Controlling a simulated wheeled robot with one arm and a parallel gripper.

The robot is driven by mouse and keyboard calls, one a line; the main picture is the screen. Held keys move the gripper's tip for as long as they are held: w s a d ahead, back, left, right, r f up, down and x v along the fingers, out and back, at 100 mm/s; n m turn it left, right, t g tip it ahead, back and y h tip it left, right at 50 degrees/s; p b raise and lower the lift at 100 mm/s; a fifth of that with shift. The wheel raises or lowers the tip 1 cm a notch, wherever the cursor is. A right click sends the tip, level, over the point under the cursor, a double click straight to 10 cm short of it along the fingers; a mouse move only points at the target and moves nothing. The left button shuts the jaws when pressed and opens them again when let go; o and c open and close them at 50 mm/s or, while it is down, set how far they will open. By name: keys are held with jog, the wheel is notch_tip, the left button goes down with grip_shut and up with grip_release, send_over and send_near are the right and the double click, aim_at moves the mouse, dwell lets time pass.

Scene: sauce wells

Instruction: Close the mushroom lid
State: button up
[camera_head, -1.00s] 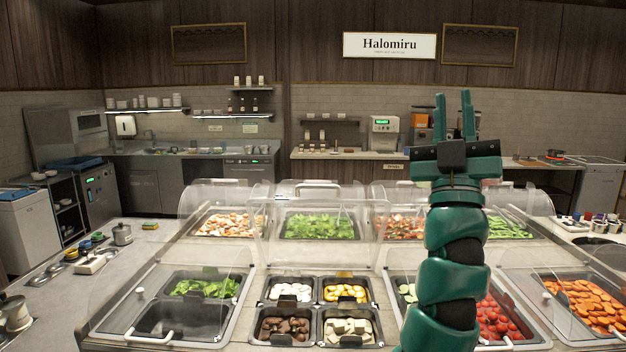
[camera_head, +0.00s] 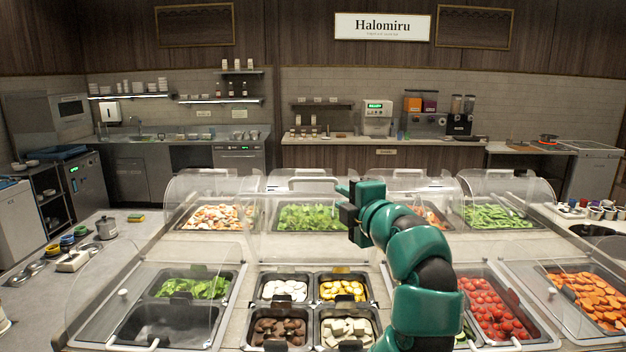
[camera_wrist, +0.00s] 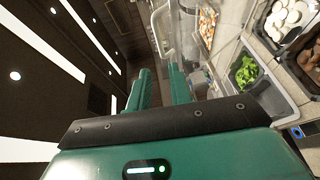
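The middle front well (camera_head: 310,305) holds pale rounded slices (camera_head: 284,290) that look like white mushrooms, brown chunks (camera_head: 280,330) that may also be mushrooms, a yellow food and pale cubes. A clear lid (camera_head: 312,240) stands raised behind this well, with a light bar handle near its top edge. My gripper (camera_head: 340,188) is in front of the lid's upper right part in the head view, fingers pointing left. I cannot tell whether it touches the lid. In the wrist view my gripper (camera_wrist: 160,85) has its two fingers apart with nothing seen between them.
Covered salad wells stand in the back row.

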aim_at(314, 181)
jog(key=p+x, duration=0.2)
jog(key=x, duration=0.2)
jog(key=p+x, duration=0.3)
jog(key=x, duration=0.2)
jog(key=p+x, duration=0.2)
jog(key=x, duration=0.3)
jog(key=shift+w+a+r, duration=0.1)
jog(key=shift+w+r, duration=0.15)
jog(key=shift+r, duration=0.1)
jog(key=shift+p+x, duration=0.55)
jog(key=shift+x, duration=0.35)
jog(key=shift+f, duration=0.15)
jog(key=shift+c, duration=0.4)
grip_shut()
